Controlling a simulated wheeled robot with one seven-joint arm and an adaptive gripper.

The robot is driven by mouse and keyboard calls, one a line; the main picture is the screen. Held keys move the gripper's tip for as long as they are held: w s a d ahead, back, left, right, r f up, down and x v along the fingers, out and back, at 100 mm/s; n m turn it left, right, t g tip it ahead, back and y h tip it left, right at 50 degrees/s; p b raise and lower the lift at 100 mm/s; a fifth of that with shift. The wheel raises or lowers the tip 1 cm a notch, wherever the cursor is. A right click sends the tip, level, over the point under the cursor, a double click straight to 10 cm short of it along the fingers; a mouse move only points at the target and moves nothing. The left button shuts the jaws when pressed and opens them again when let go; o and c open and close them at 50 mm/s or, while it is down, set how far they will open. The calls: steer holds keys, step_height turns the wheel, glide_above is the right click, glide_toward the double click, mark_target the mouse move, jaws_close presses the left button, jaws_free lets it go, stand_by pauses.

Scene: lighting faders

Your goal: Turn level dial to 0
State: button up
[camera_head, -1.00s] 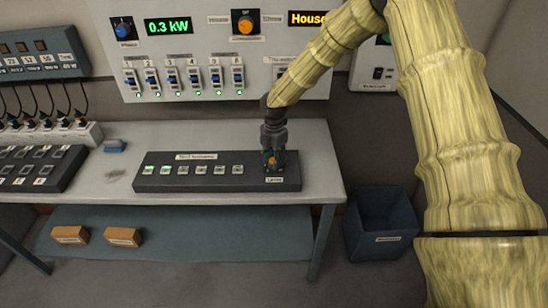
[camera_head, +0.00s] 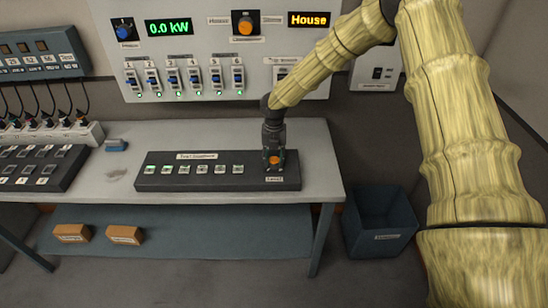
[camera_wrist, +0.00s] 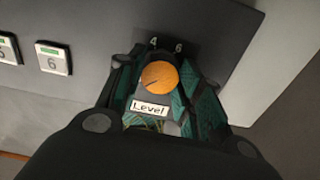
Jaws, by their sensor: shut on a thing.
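The level dial (camera_head: 274,160) is an orange knob at the right end of the dark fader console on the table. In the wrist view the dial (camera_wrist: 159,76) shows a dark pointer line slanting toward the lower left, with a "Level" label just below it. The marks 4 and 6 show beyond it; the other marks are hidden. My gripper (camera_head: 273,155) points down over the dial and is shut on it, with a green-padded finger on each side.
The console (camera_head: 158,184) carries a row of switches left of the dial. The wall panel (camera_head: 185,110) reads 0.0 kW and House. A blue bin (camera_head: 380,222) stands right of the table. Two orange-brown blocks, one of them here (camera_head: 124,235), lie on the lower shelf.

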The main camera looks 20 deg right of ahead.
mark_target(275, 160)
steer(key=shift+n, duration=0.3)
steer(key=o, duration=1)
steer(key=shift+o, duration=0.2)
step_height(275, 160, up, 12)
steer(key=shift+d, duration=0.1)
stand_by(0.5)
